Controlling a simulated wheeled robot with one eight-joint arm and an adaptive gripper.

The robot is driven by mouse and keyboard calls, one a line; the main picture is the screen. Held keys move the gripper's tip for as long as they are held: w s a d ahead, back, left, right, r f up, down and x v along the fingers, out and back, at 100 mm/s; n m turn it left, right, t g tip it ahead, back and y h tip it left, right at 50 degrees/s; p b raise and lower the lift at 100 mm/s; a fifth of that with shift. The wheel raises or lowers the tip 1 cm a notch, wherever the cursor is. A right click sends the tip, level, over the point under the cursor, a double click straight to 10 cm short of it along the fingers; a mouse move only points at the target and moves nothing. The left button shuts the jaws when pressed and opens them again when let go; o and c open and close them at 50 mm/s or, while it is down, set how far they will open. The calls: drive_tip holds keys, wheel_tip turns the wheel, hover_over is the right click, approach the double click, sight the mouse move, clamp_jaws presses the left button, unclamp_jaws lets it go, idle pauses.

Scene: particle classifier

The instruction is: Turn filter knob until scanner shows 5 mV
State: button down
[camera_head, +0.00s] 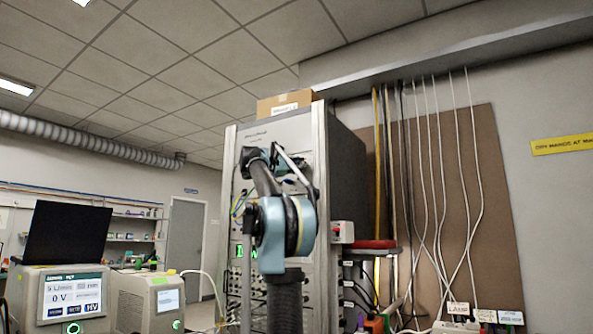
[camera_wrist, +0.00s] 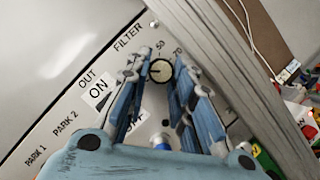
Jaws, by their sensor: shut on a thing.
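The filter knob (camera_wrist: 159,70) is a small black dial with a light pointer on a pale panel, below the word FILTER. Marks 50 and 70 show beside it. My gripper (camera_wrist: 161,64) has its blue fingers on both sides of the knob, shut on it. In the head view my arm rises in front of the rack (camera_head: 320,170), and I cannot make out the fingertips or the knob there. A bench instrument with a screen (camera_head: 73,296) stands at the lower left. Its screen reads 0 V, with HV at a corner. I cannot tell if this is the scanner.
A second beige instrument (camera_head: 150,300) stands beside the first. A green display (camera_head: 239,251) shows on the rack, partly hidden by my arm. In the wrist view a metal rack post (camera_wrist: 230,75) runs close to the right finger. Cables hang on the right wall.

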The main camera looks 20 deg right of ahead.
drive_tip(key=shift+m, duration=0.6)
drive_tip(key=shift+r+m+g+y, duration=0.15)
drive_tip(key=shift+m+g+y, duration=0.5)
drive_tip(key=shift+m, duration=1.2)
drive_tip(key=shift+r+m+g+y, duration=0.15)
drive_tip(key=shift+m+g+y, duration=0.2)
drive_tip(key=shift+m+y, duration=1)
drive_tip(key=shift+m+h, duration=0.5)
drive_tip(key=shift+m, duration=0.1)
drive_tip(key=c, duration=1.4)
unclamp_jaws()
drive_tip(key=shift+o, duration=0.2)
drive_tip(key=f+v, duration=0.1)
drive_tip(key=v, duration=1.1)
drive_tip(key=shift+r, duration=0.45)
